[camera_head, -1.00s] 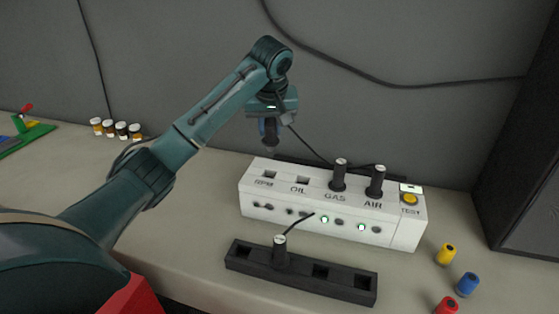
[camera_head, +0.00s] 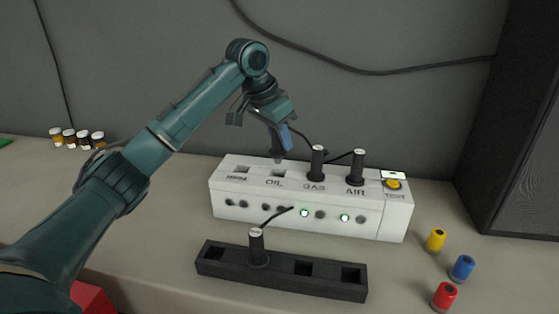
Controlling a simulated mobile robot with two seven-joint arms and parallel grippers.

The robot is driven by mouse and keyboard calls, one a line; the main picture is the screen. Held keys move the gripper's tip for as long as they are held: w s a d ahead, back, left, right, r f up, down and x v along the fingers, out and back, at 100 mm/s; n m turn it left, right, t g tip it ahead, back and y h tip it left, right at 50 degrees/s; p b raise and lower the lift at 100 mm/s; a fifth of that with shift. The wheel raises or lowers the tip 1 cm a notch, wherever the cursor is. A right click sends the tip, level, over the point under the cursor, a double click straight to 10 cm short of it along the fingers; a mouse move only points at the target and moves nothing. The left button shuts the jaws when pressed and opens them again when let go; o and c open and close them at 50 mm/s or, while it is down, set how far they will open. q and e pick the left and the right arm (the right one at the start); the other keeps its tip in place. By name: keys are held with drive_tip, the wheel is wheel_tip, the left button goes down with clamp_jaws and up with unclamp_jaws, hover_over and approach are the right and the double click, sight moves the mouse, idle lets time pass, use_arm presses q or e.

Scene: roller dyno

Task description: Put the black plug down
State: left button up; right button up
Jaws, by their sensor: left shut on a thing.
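My left gripper (camera_head: 281,140) is shut on a dark plug (camera_head: 276,149), largely hidden by the fingers and small in view. It hangs tilted above the back of the white box (camera_head: 228,199), near the OIL socket. A black plug (camera_head: 317,165) stands upright in the GAS socket and another (camera_head: 357,169) in the AIR socket. A third black plug (camera_head: 257,248) stands in the black rack (camera_head: 330,290) in front, with a short cable at its top. I cannot tell whether the held plug touches the box. My right gripper is out of view.
The RPM and OIL sockets look empty, and so do several rack slots. A yellow button (camera_head: 394,184) sits by TEST. Yellow (camera_head: 436,240), blue (camera_head: 462,268) and red (camera_head: 445,296) cylinders stand at right. Several small jars (camera_head: 77,139) stand at back left.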

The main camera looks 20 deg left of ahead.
sight(280, 155)
use_arm(q)
wheel_tip(280, 155, down, 4)
drive_tip(key=shift+f, duration=0.25)
drive_tip(key=shift+f, duration=0.2)
drive_tip(key=shift+f, duration=0.15)
drive_tip(key=o, duration=0.8)
drive_tip(key=shift+o, duration=0.2)
drive_tip(key=shift+r, duration=0.2)
drive_tip(key=v, duration=1.2)
drive_tip(key=shift+r, duration=0.2)
